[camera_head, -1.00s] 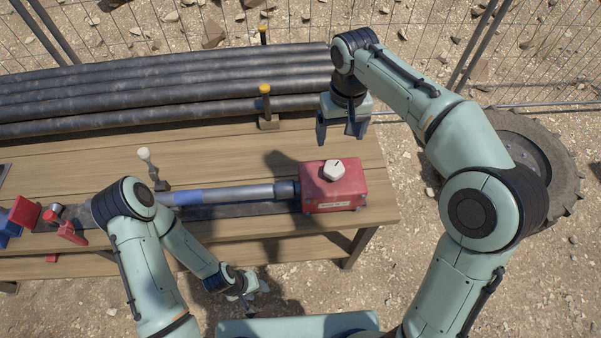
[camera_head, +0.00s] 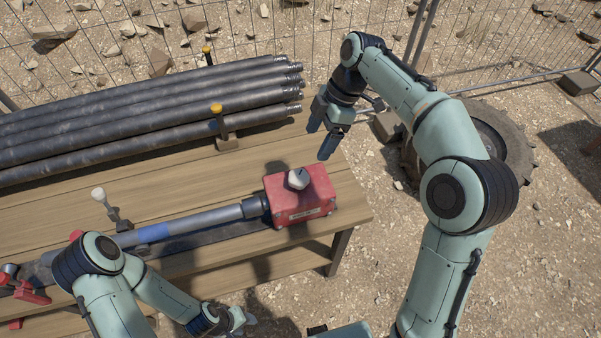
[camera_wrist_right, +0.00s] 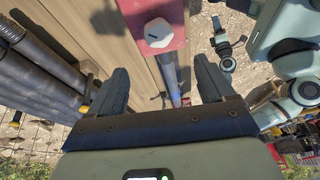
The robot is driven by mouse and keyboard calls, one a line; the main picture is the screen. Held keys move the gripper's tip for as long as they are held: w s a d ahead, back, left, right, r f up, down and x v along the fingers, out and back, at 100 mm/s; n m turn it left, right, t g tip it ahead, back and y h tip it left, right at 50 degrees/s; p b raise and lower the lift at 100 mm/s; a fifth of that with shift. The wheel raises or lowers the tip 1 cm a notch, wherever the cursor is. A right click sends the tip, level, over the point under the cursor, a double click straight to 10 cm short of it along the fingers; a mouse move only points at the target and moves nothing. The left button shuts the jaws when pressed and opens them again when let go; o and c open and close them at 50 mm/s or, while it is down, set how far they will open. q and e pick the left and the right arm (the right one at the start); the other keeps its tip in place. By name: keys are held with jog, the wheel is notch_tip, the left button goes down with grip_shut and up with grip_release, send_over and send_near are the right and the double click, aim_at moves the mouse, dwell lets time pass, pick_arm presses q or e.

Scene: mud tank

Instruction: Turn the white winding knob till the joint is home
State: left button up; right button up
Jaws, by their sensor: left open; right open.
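The white winding knob (camera_head: 298,179) sits on top of the red box (camera_head: 318,198) at the right end of the bench. It also shows in the right wrist view (camera_wrist_right: 158,33), ahead of the fingers. A grey pipe with a blue band (camera_head: 155,233) runs left from the box; the joint itself is hard to make out. My right gripper (camera_head: 323,143) is open and empty, above and behind the box, apart from the knob. My left gripper (camera_head: 240,320) is low in front of the bench, away from the box; it holds nothing that I can see.
Several dark pipes (camera_head: 150,115) lie along the back of the bench, held by a yellow-topped post (camera_head: 217,110). A white-knobbed lever (camera_head: 99,195) stands behind the pipe. Red clamp parts (camera_head: 32,293) are at far left. A tyre (camera_head: 490,135) and wire fence stand beyond.

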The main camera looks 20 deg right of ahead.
aim_at(299, 176)
jog(key=shift+n, duration=0.8)
jog(key=b+x, duration=0.2)
jog(key=x, duration=1.1)
jog(key=shift+w, duration=0.1)
pick_arm(q)
jog(key=s+f, duration=0.2)
jog(key=f, duration=0.1)
jog(key=shift+s, duration=0.2)
pick_arm(e)
jog(key=c, duration=1)
